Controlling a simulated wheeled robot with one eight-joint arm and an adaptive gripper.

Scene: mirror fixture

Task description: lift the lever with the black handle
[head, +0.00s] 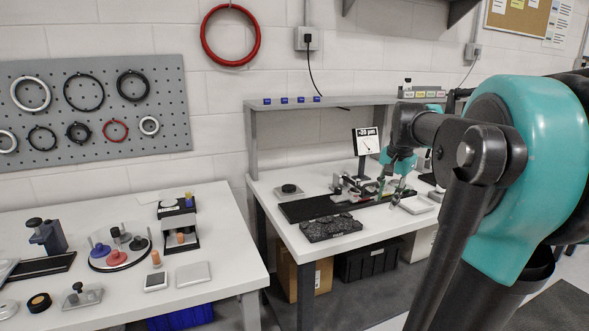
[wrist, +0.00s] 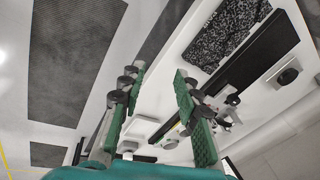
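A small metal fixture (head: 350,186) with dark parts sits on a long black rail (head: 312,208) on the right bench. It also shows in the wrist view (wrist: 222,110), just right of my right finger. A lever with a black handle cannot be singled out for certain at this size. My gripper (head: 390,190) points down over the right part of that bench, right of the fixture. In the wrist view my gripper (wrist: 160,76) has its green fingers wide apart with nothing between them. My arm hides part of the bench's right end.
A dark granite block (head: 330,227) lies at the bench's front edge. The left table (head: 215,245) holds a round tray (head: 120,262) and several small items. A pegboard (head: 95,110) hangs behind it.

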